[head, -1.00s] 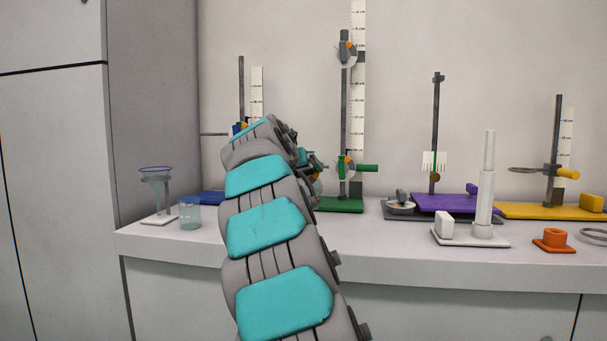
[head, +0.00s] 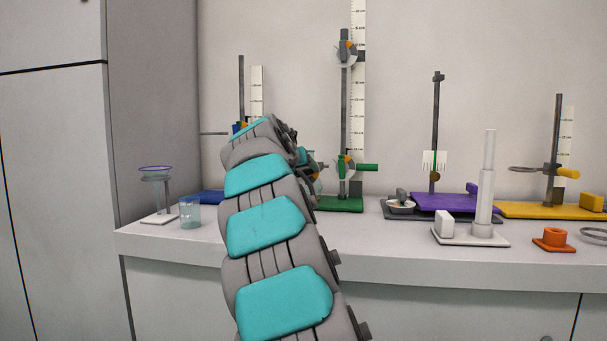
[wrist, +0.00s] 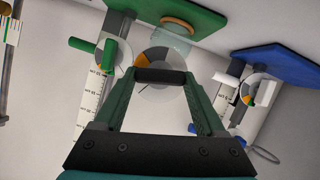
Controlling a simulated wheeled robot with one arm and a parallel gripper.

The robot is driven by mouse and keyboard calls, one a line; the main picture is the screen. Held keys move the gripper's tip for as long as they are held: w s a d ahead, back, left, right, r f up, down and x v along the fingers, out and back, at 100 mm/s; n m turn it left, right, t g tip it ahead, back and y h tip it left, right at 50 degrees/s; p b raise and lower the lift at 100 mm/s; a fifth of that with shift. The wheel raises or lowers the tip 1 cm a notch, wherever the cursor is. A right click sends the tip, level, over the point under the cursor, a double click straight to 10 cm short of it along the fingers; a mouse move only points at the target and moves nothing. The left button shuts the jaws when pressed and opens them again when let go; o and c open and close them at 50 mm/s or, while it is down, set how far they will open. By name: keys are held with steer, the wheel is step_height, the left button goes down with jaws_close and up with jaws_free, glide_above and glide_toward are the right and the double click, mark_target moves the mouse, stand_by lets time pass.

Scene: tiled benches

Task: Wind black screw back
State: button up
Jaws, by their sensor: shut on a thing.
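In the wrist view, the black screw (wrist: 160,76) is a short dark bar lying crosswise between my fingertips. My gripper (wrist: 161,80) is shut on it, with one dark green finger at each end. Right behind the screw is a pale round dial (wrist: 158,58) with an orange sector. In the head view, my arm hides the screw and most of my gripper, left of the green stand (head: 341,204).
The green stand has a green handle (head: 367,168) and dials on its post. A blue base (wrist: 280,63) with another dial stands beside it. A funnel (head: 156,175) and beaker (head: 190,212) stand at left. A purple stand (head: 445,202) is at right.

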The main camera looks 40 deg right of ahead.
steer(key=shift+n+g+h+p, duration=0.5)
steer(key=shift+n+h+p, duration=0.2)
steer(key=shift+n+p, duration=0.45)
steer(key=shift+w, duration=0.1)
steer(key=shift+f, duration=0.1)
steer(key=shift+a+n+g+h, duration=0.1)
steer(key=shift+n+g+h, duration=0.4)
steer(key=shift+n, duration=0.65)
steer(key=shift+n+h, duration=0.3)
steer(key=shift+n, duration=0.2)
steer(key=n+h, duration=0.1)
steer(key=n, duration=0.2)
steer(key=shift+w+a+f+h, duration=0.1)
steer(key=shift+f+h, duration=0.1)
steer(key=shift+h, duration=0.2)
